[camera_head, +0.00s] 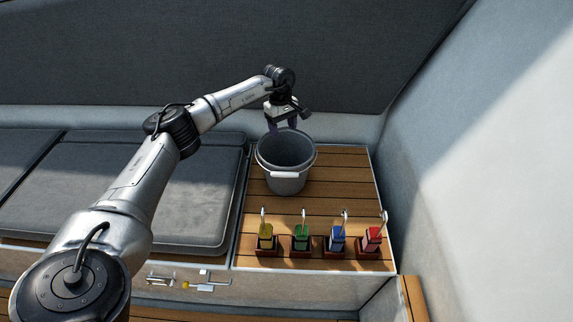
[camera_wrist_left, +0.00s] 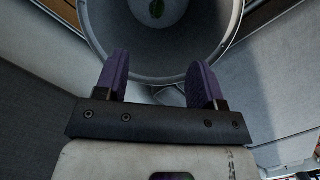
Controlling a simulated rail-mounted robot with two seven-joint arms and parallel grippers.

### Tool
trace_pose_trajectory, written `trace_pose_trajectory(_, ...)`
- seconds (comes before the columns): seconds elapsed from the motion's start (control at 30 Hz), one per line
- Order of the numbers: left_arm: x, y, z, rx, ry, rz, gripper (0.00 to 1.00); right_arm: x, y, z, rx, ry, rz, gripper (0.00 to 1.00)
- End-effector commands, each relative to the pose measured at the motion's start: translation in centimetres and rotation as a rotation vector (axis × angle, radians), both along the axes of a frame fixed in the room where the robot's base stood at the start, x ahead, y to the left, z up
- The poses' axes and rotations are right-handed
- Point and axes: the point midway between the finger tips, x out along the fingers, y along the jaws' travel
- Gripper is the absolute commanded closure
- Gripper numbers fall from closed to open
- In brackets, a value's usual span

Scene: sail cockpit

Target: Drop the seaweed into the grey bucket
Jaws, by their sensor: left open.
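The grey bucket (camera_head: 285,184) stands on the slatted wooden seat, its opening facing up and a light handle at its front. My left gripper (camera_head: 283,124) is at the bucket's far rim. In the left wrist view its purple fingers (camera_wrist_left: 159,80) are spread apart with nothing between them, over the bucket (camera_wrist_left: 222,50). A small green piece, which looks like the seaweed (camera_wrist_left: 173,7), lies on the bucket's floor, partly cut off by the picture's top edge. In the head view the bucket's inside is too dark to show it. My right gripper is not in view.
Several small coloured items with hooked tops, yellow (camera_head: 265,238), green (camera_head: 301,238), blue (camera_head: 337,238) and red (camera_head: 372,240), stand in a row along the front of the wooden seat. A grey cushion (camera_head: 195,210) lies to the left. A pale wall (camera_head: 480,180) rises at the right.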

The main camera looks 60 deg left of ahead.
Motion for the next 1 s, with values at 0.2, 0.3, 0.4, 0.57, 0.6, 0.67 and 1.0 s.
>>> trace_pose_trajectory(0.2, 0.0, 0.0, 0.1, 0.0, 0.0, 0.0, 0.37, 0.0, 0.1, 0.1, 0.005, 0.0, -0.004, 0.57)
trace_pose_trajectory(0.3, 0.0, 0.1, 0.8, 0.0, -0.001, 0.0, 0.37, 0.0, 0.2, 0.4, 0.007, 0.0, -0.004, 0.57)
trace_pose_trajectory(0.4, 0.0, 0.3, 2.3, 0.0, -0.002, 0.0, 0.37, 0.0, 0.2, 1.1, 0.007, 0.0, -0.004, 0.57)
trace_pose_trajectory(0.57, 0.0, 0.6, 5.6, 0.0, -0.003, 0.0, 0.37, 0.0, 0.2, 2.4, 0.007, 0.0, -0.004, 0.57)
trace_pose_trajectory(0.6, 0.0, 0.7, 6.4, 0.0, -0.003, 0.0, 0.37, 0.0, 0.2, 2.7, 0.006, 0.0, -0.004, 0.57)
trace_pose_trajectory(0.67, 0.0, 0.9, 7.6, 0.0, -0.003, 0.0, 0.37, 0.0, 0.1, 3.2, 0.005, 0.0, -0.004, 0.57)
trace_pose_trajectory(1.0, 0.0, 1.5, 12.5, -0.001, -0.001, 0.001, 0.37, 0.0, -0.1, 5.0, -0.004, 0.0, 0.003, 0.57)
